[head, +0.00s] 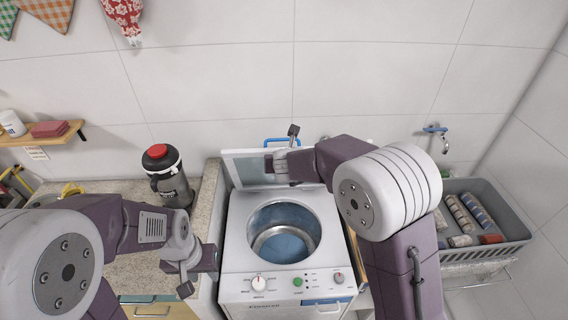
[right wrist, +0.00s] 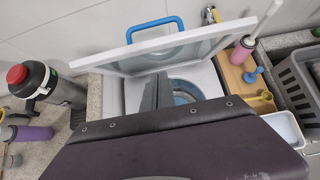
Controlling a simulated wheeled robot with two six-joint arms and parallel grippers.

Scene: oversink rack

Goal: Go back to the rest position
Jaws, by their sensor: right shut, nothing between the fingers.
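My right gripper (head: 293,131) is shut and empty. In the head view it shows in front of the washing machine's raised white lid (head: 243,168). In the right wrist view its dark fingers (right wrist: 157,92) are pressed together and overlap the lid and the drum opening; I cannot tell whether they touch the lid. My left gripper (head: 185,288) hangs at lower left, left of the washing machine (head: 235,261) and over the counter's front. Nothing shows in it, but its finger gap cannot be made out.
The drum (head: 283,240) is open, with blue inside. A black jug with a red lid (head: 168,177) stands on the left counter (head: 135,270). A grey crate (head: 515,245) with rolled items is at right. A blue tap (head: 436,131) is on the wall.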

